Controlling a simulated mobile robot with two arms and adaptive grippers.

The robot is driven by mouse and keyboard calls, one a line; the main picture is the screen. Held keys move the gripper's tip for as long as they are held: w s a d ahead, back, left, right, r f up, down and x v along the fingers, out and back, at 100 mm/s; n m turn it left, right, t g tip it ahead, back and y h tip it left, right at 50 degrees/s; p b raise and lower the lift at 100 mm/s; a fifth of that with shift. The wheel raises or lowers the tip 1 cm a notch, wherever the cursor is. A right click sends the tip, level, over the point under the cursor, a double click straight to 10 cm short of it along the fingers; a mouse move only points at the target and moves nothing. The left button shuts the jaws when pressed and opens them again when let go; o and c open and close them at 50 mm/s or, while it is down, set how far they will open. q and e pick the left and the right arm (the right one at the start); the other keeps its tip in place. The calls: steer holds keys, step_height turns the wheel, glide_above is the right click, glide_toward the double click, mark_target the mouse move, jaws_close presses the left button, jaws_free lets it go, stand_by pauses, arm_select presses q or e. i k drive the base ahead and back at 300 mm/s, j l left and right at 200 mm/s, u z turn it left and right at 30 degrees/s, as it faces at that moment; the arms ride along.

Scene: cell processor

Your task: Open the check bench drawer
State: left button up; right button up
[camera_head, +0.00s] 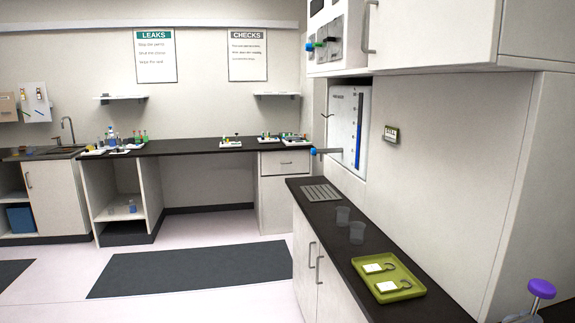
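The check bench drawer (285,163) is a white drawer front with a small dark handle, under the dark worktop at the right end of the far bench. It looks shut. The CHECKS sign (247,54) hangs on the wall above that part of the bench. A white cabinet front (275,206) is below the drawer, its right side partly hidden by the near counter. Neither of my grippers shows in this view.
The near counter (327,219) on the right holds two clear cups and a green tray (413,285). A blue-knobbed fitting (314,152) juts out near the drawer. Pink floor with a dark mat (190,268) lies open before the far bench. A purple knob (541,289) shows at bottom right.

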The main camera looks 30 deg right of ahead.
mark_target(272, 163)
steer(key=i+j+z, duration=0.15)
steer(key=i, duration=0.2)
steer(key=i+j+z, duration=0.1)
steer(key=i, duration=0.3)
steer(key=i+j+z, duration=0.1)
steer(key=i+z, duration=0.3)
steer(key=i, duration=3.55)
